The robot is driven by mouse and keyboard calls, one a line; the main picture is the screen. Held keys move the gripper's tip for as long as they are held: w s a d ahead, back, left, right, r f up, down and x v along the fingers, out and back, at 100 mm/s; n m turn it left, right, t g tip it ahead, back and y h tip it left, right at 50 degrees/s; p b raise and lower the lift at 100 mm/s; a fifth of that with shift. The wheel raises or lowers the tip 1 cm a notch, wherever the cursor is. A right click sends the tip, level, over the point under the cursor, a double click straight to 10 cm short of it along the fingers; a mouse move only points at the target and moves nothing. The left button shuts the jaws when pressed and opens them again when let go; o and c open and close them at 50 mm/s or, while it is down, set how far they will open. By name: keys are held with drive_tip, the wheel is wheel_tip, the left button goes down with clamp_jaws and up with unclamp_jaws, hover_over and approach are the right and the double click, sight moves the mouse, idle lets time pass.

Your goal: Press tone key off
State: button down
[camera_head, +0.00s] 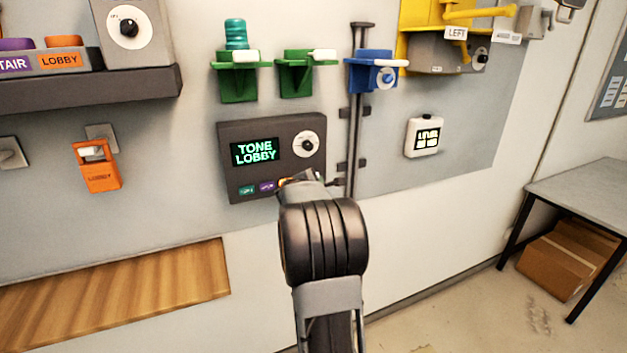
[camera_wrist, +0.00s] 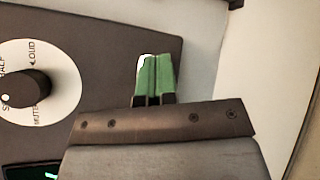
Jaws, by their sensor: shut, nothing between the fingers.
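A dark grey panel (camera_head: 232,137) on the wall has a screen (camera_head: 254,152) reading "TONE LOBBY" in green and a white dial (camera_head: 306,144) with a black knob. Along its lower edge are a green key (camera_head: 247,190), a purple key (camera_head: 267,186) and part of an orange key (camera_head: 284,182); my arm hides the right end of this row. I cannot tell which is the tone off key. In the wrist view my gripper (camera_wrist: 153,60) has its green fingertips together at the panel's edge. A small white piece (camera_wrist: 144,62) shows partly behind them; contact is unclear.
Green holders (camera_head: 238,84) and a blue holder (camera_head: 366,78) jut out above the panel. A dark vertical rail (camera_head: 352,130) runs close to its right. A white box (camera_head: 424,137) hangs further right, and an orange handset (camera_head: 96,168) hangs left.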

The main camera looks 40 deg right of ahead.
drive_tip(key=shift+w, duration=0.1)
idle(0.6)
drive_tip(key=shift+w+d, duration=0.2)
drive_tip(key=shift+w, duration=0.1)
drive_tip(key=shift+s+f+b, duration=0.1)
drive_tip(key=shift+s+b, duration=0.05)
drive_tip(key=shift+b, duration=0.3)
drive_tip(key=shift+s+a+b, duration=0.2)
drive_tip(key=shift+s+b, duration=0.05)
drive_tip(key=shift+b, duration=0.05)
drive_tip(key=s+a+b, duration=0.2)
drive_tip(key=s+b, duration=0.2)
drive_tip(key=s, duration=0.1)
drive_tip(key=shift+s, duration=0.3)
